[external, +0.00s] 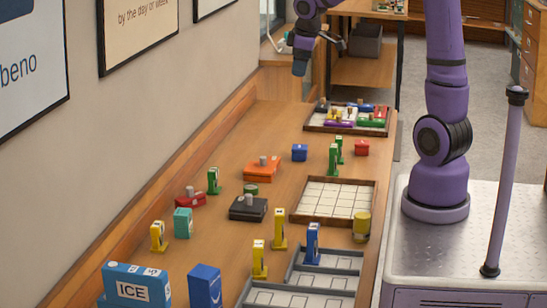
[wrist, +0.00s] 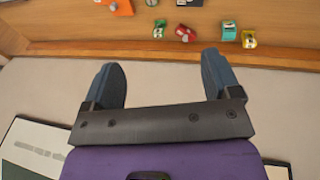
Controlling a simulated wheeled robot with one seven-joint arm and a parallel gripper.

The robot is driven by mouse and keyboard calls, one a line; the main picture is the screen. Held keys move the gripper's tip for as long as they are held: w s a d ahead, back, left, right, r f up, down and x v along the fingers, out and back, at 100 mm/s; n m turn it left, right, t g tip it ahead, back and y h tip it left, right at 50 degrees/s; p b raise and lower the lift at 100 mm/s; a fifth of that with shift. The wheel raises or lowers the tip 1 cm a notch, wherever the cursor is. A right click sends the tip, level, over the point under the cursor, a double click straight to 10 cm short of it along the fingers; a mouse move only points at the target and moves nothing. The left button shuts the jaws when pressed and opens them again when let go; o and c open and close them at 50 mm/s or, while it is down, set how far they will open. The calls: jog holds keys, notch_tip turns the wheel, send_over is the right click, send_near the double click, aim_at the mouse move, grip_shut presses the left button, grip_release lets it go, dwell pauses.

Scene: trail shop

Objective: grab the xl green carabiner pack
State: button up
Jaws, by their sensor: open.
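Several upright green packs stand on the wooden counter in the external view. One green pack (external: 213,180) is at the left near the wall edge; it also seems to be the small green pack (wrist: 159,28) in the wrist view. Two more green packs, a nearer one (external: 333,160) and one just behind it (external: 340,146), stand right of the middle. I cannot read their size labels, so I cannot tell which is XL. My gripper (external: 302,62) is open and empty, above the counter's far end; its blue fingers (wrist: 161,64) are spread in the wrist view.
A divided tray (external: 310,124) of coloured packs lies at the far end. An empty gridded tray (external: 334,197) and grey trays (external: 318,262) lie nearer. Red, orange (external: 262,169), black (external: 248,208), teal (external: 183,222) and yellow items stand around. The wall (external: 150,120) borders the left.

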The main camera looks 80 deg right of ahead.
jog(key=w+d+f, duration=0.1)
jog(key=d+f, duration=0.5)
jog(key=d, duration=0.2)
jog(key=d+f, duration=0.5)
jog(key=d, duration=0.4)
jog(key=y, duration=0.2)
send_over(334, 145)
jog(key=s, duration=0.1)
notch_tip(334, 145, down, 17)
jog(key=shift+a+f, duration=0.1)
jog(key=shift+f, duration=0.25)
jog(key=f, duration=0.3)
jog(key=w+f, duration=0.1)
jog(key=f, duration=0.6)
jog(key=shift+w+a+f, duration=0.1)
jog(key=shift+w+f, duration=0.1)
jog(key=shift+r, duration=0.1)
jog(key=c, duration=1.4)
